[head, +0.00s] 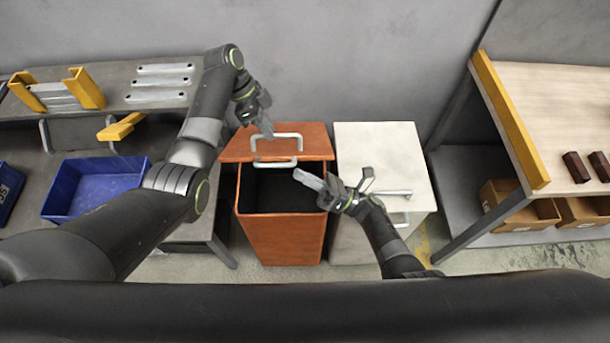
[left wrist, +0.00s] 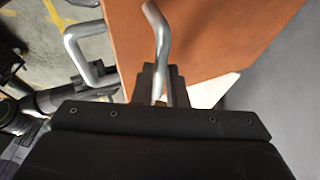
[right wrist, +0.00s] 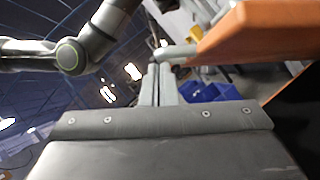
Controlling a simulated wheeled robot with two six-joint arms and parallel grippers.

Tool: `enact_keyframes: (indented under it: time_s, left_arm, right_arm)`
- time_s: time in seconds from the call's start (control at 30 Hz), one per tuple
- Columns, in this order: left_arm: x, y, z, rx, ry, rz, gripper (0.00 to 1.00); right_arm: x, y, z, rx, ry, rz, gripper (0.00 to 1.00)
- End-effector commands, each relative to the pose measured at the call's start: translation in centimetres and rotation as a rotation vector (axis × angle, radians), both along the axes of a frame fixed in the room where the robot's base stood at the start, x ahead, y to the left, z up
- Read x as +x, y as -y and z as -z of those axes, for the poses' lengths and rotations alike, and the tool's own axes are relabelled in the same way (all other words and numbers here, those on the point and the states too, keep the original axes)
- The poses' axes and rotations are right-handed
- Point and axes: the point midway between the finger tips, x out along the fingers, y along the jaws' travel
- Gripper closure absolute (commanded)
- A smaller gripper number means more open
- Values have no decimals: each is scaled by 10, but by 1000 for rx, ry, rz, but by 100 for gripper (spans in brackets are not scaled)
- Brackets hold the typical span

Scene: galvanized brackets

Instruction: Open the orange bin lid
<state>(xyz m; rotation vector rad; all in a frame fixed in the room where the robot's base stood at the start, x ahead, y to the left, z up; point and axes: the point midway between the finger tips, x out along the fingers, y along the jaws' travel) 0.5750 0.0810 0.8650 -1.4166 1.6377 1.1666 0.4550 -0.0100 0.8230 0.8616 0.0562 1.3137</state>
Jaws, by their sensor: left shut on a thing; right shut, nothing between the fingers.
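The orange bin (head: 285,238) stands on the floor with its dark inside showing. Its orange lid (head: 236,150) is raised at the back, and also fills much of the left wrist view (left wrist: 215,40). Two grey bar handles show on the lid, an upper one (head: 287,136) and a lower one (head: 277,163). My left gripper (head: 268,130) is shut on the upper handle, whose bar runs between the fingers in the left wrist view (left wrist: 157,45). My right gripper (head: 318,184) is shut and empty over the bin's right side. An orange edge shows close by in the right wrist view (right wrist: 255,32).
A white bin (head: 378,145) with a bar handle stands right beside the orange one. A bench with a blue tray (head: 90,188) and metal brackets (head: 160,82) is at left. A wooden-topped table (head: 550,110) stands at right. A grey wall is behind.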

Motion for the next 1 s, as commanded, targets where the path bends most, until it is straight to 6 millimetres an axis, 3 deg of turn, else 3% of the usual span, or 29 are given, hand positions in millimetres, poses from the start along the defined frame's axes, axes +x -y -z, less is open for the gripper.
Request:
enact_keyframes:
  time_s: [0.27,0.57,0.8,0.83,1.0]
  left_arm:
    - [5,-4,5,11,19,-15,100]
    - [4,-4,6,11,18,-14,100]
    - [3,-4,7,10,15,-14,100]
    - [3,-4,7,10,14,-14,85]
    - [3,-2,5,6,15,-12,66]
  right_arm:
    - [0,0,1,0,0,0,100]
    - [12,0,-17,0,4,0,100]
    - [13,-1,-18,1,3,0,100]
    - [13,-1,-19,2,3,1,100]
    - [13,-1,-18,1,1,0,100]
